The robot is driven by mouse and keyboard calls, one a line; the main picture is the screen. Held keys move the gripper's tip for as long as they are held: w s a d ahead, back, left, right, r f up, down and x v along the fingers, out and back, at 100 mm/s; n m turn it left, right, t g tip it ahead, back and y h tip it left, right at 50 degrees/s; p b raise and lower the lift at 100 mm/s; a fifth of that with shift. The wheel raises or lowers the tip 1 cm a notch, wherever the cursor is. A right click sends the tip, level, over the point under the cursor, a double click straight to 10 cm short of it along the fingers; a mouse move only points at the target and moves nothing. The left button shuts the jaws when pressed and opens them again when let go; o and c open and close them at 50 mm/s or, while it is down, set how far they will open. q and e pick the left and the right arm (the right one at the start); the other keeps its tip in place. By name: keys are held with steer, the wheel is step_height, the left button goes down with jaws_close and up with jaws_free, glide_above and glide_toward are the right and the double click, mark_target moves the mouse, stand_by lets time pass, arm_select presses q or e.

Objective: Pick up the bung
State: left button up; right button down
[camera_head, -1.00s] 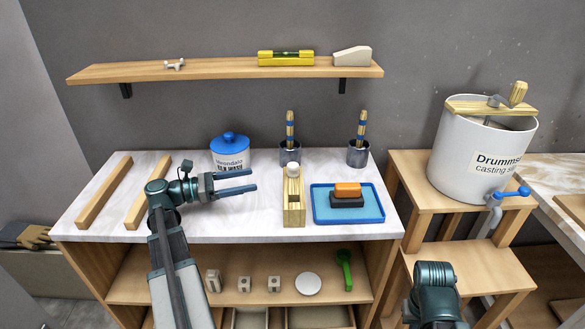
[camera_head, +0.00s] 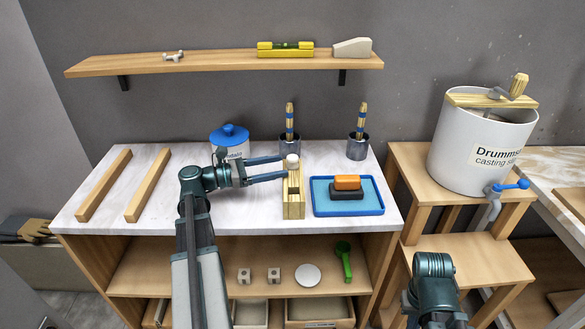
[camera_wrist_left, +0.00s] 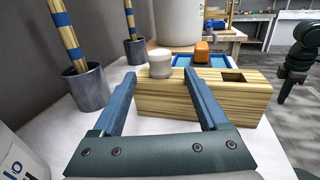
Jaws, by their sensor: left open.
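The bung looks to be the small white rounded plug (camera_head: 292,159) standing in the far end of a wooden block (camera_head: 294,205) on the white tabletop. The block has a square hole at its near end. My left gripper (camera_head: 284,168) is open and empty, its blue fingers reaching right toward the plug. In the left wrist view the white bung (camera_wrist_left: 160,64) stands ahead, between the open fingers (camera_wrist_left: 160,85) and beyond their tips, as far as I can tell not gripped. My right arm shows at the lower right of the head view, but its fingers do not.
Two metal cups with striped sticks (camera_head: 290,144) (camera_head: 358,147) stand behind the block. A blue tray (camera_head: 377,208) with an orange-and-black block lies to its right. A blue-lidded jar (camera_head: 229,137) stands behind my left gripper. Two wooden bars (camera_head: 143,185) lie at the left.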

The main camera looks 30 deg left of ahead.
mark_target(287, 165)
arm_select(q)
steer(key=x, duration=0.5)
steer(key=shift+d, duration=0.1)
jaws_close()
